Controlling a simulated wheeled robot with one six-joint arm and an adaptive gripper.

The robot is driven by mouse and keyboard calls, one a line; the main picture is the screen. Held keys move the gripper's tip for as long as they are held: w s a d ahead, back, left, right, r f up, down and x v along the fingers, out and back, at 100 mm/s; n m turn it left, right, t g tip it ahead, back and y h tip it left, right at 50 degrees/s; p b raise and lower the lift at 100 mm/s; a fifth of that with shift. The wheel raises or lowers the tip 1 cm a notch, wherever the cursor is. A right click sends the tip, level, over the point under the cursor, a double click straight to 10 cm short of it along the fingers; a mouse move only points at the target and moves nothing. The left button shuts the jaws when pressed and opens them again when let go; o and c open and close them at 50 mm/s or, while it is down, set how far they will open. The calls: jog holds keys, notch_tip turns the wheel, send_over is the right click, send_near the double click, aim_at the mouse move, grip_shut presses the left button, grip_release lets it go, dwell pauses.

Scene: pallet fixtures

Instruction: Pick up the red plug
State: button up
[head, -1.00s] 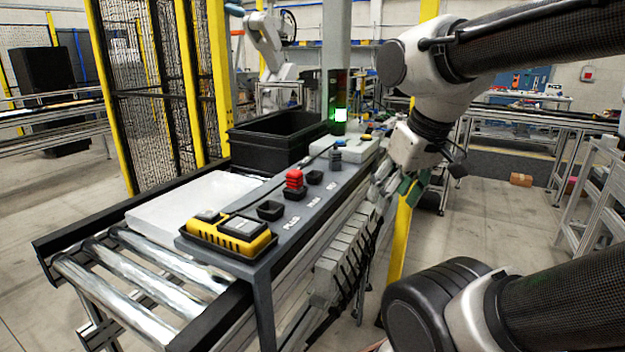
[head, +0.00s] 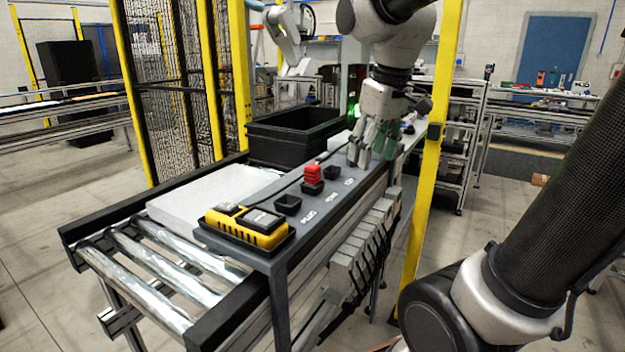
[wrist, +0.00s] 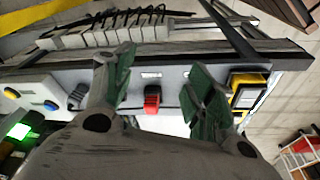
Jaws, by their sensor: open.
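The red plug (head: 313,173) stands upright in a small black holder on the grey fixture panel, between an empty black holder (head: 288,204) and my gripper. My gripper (head: 373,160) hangs over the panel to the right of the plug in the head view, with its fingers pointing down. In the wrist view the red plug (wrist: 152,99) shows between the two green-tipped fingers of my gripper (wrist: 160,85), apart from both. The gripper is open and empty. It hides the part of the panel behind it in the head view.
A yellow and black device (head: 246,226) sits at the panel's near end. A white slab (head: 213,196) lies on the roller conveyor (head: 165,262). A black bin (head: 293,137) stands behind the panel. A yellow post (head: 431,165) rises to the right of the panel.

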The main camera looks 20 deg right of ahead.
jog(key=w+a+n+g, duration=0.1)
jog(key=w+a+n, duration=0.15)
jog(key=w, duration=0.65)
jog(key=n+g, duration=0.2)
send_over(313, 166)
notch_tip(313, 166, down, 3)
jog(key=shift+w+d+f, duration=0.1)
notch_tip(313, 166, down, 8)
jog(key=shift+r, duration=0.2)
jog(key=c, duration=1.1)
